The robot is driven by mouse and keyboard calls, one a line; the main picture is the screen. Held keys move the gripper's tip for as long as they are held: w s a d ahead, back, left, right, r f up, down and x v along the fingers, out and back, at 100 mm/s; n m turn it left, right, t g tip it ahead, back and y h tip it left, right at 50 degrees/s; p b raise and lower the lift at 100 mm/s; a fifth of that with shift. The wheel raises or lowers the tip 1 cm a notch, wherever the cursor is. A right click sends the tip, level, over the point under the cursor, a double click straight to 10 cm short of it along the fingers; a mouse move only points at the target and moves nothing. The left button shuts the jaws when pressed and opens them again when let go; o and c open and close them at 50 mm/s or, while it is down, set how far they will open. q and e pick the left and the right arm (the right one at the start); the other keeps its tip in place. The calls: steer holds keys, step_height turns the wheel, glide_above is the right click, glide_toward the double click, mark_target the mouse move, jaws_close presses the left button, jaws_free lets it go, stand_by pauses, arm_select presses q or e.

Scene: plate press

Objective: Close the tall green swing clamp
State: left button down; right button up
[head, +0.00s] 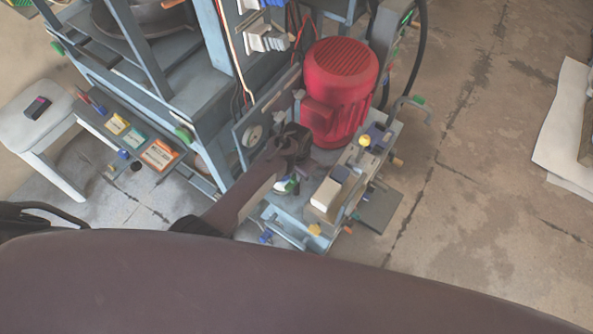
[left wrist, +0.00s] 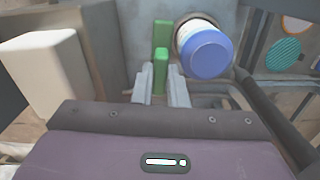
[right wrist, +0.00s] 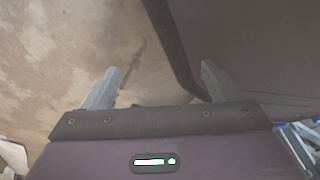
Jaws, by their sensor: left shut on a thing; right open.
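In the left wrist view, the green swing clamp (left wrist: 161,68) shows as an upright green bar, with a second green piece (left wrist: 162,33) above and behind it. My left gripper (left wrist: 163,86) is shut on the lower green bar, with a grey finger on either side. In the head view, my left gripper (head: 293,158) is at the machine, just in front of the red motor; the clamp is hard to make out there. My right gripper (right wrist: 156,85) is open and empty over bare floor in the right wrist view. It does not show in the head view.
A blue-capped white cylinder (left wrist: 206,50) stands close right of the clamp, and a pale block (left wrist: 45,75) stands to the left. The red motor (head: 340,88) is beside my left gripper. A white stool (head: 38,112) is at the left. The floor on the right is mostly clear.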

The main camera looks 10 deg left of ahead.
arm_select(q)
steer(key=shift+r+m, duration=0.15)
steer(key=shift+m, duration=0.25)
steer(key=m+p, duration=0.1)
steer(key=m, duration=0.1)
steer(key=shift+m+p, duration=0.3)
steer(key=m, duration=0.3)
steer(key=shift+m+p, duration=0.3)
steer(key=shift+p, duration=0.1)
steer(key=m, duration=0.4)
steer(key=shift+m, duration=0.3)
steer(key=m+b, duration=0.1)
steer(key=m, duration=0.4)
steer(key=shift+f, duration=0.2)
arm_select(e)
steer(key=s, duration=0.2)
steer(key=s+r, duration=0.1)
steer(key=shift+d, duration=0.4)
arm_select(q)
steer(key=c, duration=1.4)
jaws_free()
steer(key=shift+c, duration=0.2)
